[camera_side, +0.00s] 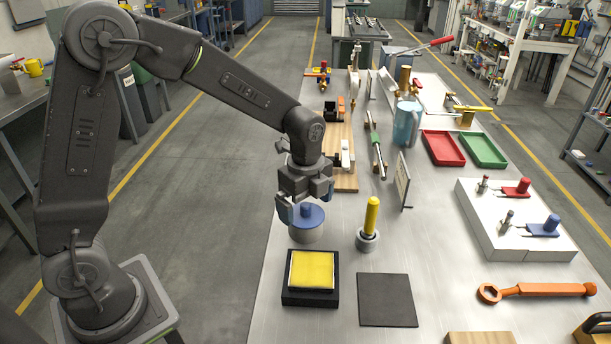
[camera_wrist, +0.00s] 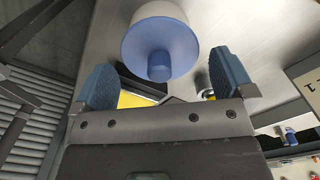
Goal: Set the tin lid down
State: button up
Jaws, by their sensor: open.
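The blue tin lid (camera_side: 308,218), with a round knob on top, appears to sit flat on a pale round tin (camera_side: 306,235) on the bench. In the wrist view the lid (camera_wrist: 178,45) faces me, with the pale tin (camera_wrist: 158,9) behind it. My gripper (camera_side: 305,202) is just above the lid in the side view, pointing down. Its blue fingers stand wide apart in the wrist view (camera_wrist: 166,82), one on each side of the knob, with clear gaps and nothing held. Whether the fingertips reach down to knob height is hard to tell.
A yellow pad in a black frame (camera_side: 312,270) and a dark mat (camera_side: 387,300) lie in front. A yellow-handled tool in a cup (camera_side: 367,238) stands close right. A small upright panel (camera_side: 402,182) and an orange wrench (camera_side: 535,290) are farther right.

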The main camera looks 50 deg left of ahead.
notch_tip(320, 180, up, 12)
jog(key=shift+r, duration=0.2)
jog(key=shift+c, duration=0.5)
grip_shut()
dwell(0.8)
dwell(0.5)
notch_tip(320, 180, up, 12)
dwell(1.5)
